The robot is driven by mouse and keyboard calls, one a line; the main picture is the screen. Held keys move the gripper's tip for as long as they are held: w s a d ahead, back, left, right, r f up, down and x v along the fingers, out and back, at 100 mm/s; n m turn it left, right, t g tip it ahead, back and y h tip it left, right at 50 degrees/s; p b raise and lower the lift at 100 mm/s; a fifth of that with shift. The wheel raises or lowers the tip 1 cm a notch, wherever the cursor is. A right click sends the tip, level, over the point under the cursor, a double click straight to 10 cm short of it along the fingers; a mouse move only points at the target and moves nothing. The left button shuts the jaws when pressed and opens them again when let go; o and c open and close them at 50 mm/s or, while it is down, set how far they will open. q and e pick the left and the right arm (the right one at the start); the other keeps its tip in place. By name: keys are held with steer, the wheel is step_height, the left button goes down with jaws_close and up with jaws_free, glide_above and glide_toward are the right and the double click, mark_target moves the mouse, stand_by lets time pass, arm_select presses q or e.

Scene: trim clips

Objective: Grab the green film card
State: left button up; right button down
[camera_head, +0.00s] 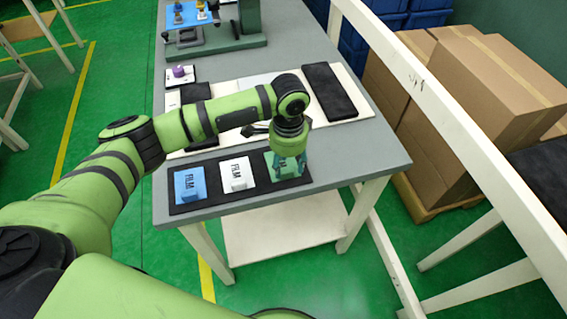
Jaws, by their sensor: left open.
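The green film card (270,160) lies at the right end of a black mat (211,198) near the table's front edge. A white film card (237,174) lies in the middle of the mat and a blue film card (189,185) at its left end. My left gripper (287,167) points down right over the green card, and the wrist and fingers hide much of it. It is open; whether the fingers touch the card cannot be told. My right gripper does not show.
A cream board (352,84) with black pads (329,91) lies behind the mat, partly under my left arm. A green machine (250,22) with a blue tray (189,15) stands at the back. Cardboard boxes (470,85) and a white rail (440,105) are at the right.

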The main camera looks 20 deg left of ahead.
mark_target(287, 173)
arm_select(q)
steer(key=shift+s+f, duration=0.1)
steer(key=shift+f, duration=1.5)
jaws_close()
